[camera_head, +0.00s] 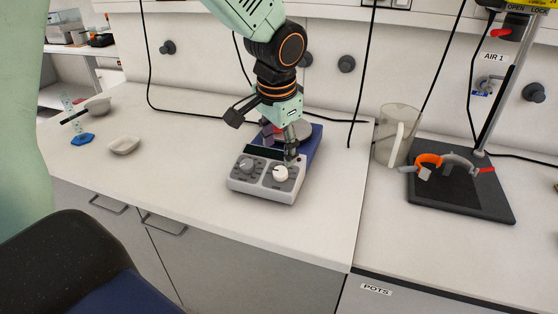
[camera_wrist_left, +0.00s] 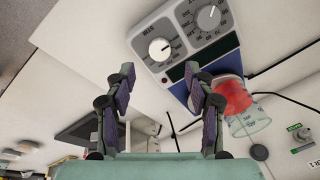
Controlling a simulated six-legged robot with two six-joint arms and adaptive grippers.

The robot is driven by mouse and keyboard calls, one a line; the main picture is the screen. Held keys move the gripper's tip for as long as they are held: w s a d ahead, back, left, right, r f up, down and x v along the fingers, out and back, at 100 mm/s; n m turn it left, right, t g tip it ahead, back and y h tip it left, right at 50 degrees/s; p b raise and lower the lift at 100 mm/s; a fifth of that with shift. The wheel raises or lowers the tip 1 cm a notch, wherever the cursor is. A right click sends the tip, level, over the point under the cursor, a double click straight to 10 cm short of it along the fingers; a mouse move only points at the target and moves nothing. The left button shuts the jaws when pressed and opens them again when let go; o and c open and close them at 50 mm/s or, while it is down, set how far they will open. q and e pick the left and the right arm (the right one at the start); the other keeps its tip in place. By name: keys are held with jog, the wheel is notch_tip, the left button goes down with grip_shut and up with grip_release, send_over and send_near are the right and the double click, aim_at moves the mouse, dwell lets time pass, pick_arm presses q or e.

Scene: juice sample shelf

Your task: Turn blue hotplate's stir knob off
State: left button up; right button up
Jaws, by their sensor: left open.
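The blue hotplate (camera_head: 313,146) stands on the white counter, its grey front panel (camera_head: 262,190) facing me. My left gripper (camera_head: 281,143) is above the hotplate, close to the stir knob. In the left wrist view its fingers (camera_wrist_left: 162,76) are apart and empty, with the stir knob beyond the tips. My right gripper is out of view.
A beaker with red contents (camera_wrist_left: 235,104) is at the hotplate, mostly hidden in the head view. A clear jug (camera_head: 390,145) and a black stand base (camera_head: 462,195) are to the right. A white dish (camera_head: 124,145) lies left.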

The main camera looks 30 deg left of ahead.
pick_arm(q)
jog(key=v, duration=0.5)
dwell(0.6)
